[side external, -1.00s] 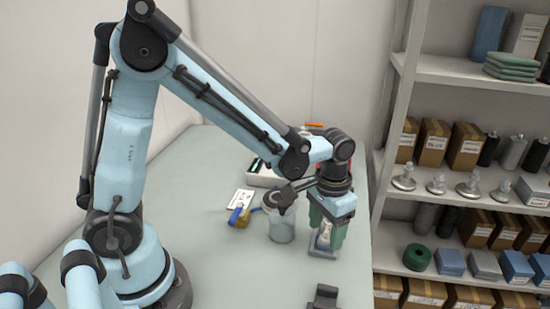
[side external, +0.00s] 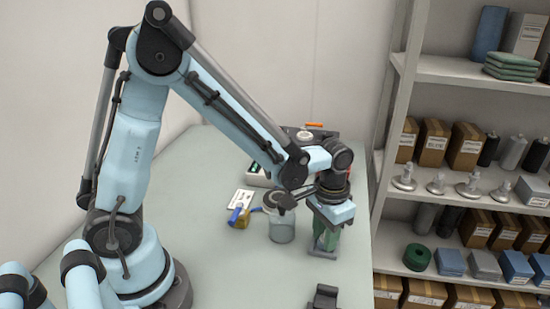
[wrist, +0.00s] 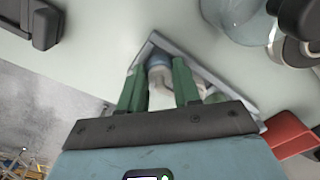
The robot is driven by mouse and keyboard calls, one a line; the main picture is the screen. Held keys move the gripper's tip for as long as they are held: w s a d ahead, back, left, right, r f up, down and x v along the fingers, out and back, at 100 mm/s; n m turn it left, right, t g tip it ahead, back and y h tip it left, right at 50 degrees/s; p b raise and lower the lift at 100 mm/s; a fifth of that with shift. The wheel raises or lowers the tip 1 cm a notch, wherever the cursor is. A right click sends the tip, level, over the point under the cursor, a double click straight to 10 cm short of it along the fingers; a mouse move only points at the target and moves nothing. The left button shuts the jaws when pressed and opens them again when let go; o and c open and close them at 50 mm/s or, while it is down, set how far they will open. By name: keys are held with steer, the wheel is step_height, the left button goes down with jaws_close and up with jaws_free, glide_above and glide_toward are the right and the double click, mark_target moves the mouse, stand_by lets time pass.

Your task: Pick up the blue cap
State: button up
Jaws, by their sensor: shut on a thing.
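My gripper (side external: 326,240) points down over a grey square tray (side external: 322,254) on the table. In the wrist view its two green fingers (wrist: 160,66) stand on either side of a pale whitish piece with a bluish top (wrist: 158,61), apparently the blue cap. The fingers are shut on this piece, low over the tray (wrist: 214,75). In the side view the fingers hide the piece, and its lower part is hard to make out.
A clear jar (side external: 282,228) stands close left of my gripper. A blue and yellow item (side external: 239,216) and a white card (side external: 243,198) lie further left. A dark fixture (side external: 324,297) is at the front. The left front table is clear.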

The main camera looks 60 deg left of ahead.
steer(key=shift+r, duration=0.1)
steer(key=shift+r, duration=0.4)
step_height(320, 180, up, 4)
steer(key=shift+s+d+f, duration=0.15)
steer(key=shift+f, duration=0.1)
steer(key=s+d+r, duration=0.6)
steer(key=s+d, duration=0.1)
steer(key=d, duration=0.1)
steer(key=w+a+n, duration=0.3)
steer(key=a+n, duration=0.1)
steer(key=a, duration=0.8)
steer(key=w+a+n, duration=0.3)
steer(key=a+n, duration=0.1)
steer(key=a, duration=0.9)
steer(key=shift+w+a+f, duration=0.15)
steer(key=shift+w+a, duration=0.1)
steer(key=shift+f, duration=3.3)
steer(key=shift+f, duration=0.35)
steer(key=shift+f, duration=0.25)
